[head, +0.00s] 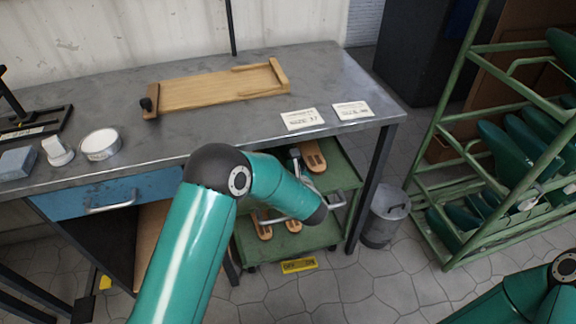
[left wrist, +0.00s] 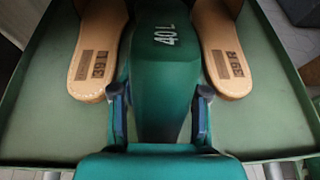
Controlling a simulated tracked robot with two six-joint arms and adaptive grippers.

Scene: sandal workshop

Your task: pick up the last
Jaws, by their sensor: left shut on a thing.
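The last (left wrist: 163,55) is a dark green block marked "40 L" in the left wrist view. It stands between the two blue-grey fingers of my left gripper (left wrist: 161,112), which is shut on it. I cannot tell whether the last touches the surface under it. In the head view my left arm reaches down over the green cart at the table's right end, and the arm hides the last. My right gripper is out of view; only part of my right arm shows at the lower right.
Tan footbed soles lie on either side of the last, left (left wrist: 98,55) and right (left wrist: 224,50), on the green cart (head: 345,170). The grey workbench (head: 220,120) stands close behind the arm. A bin (head: 384,218) and a green rack (head: 440,125) holding green lasts stand at the right.

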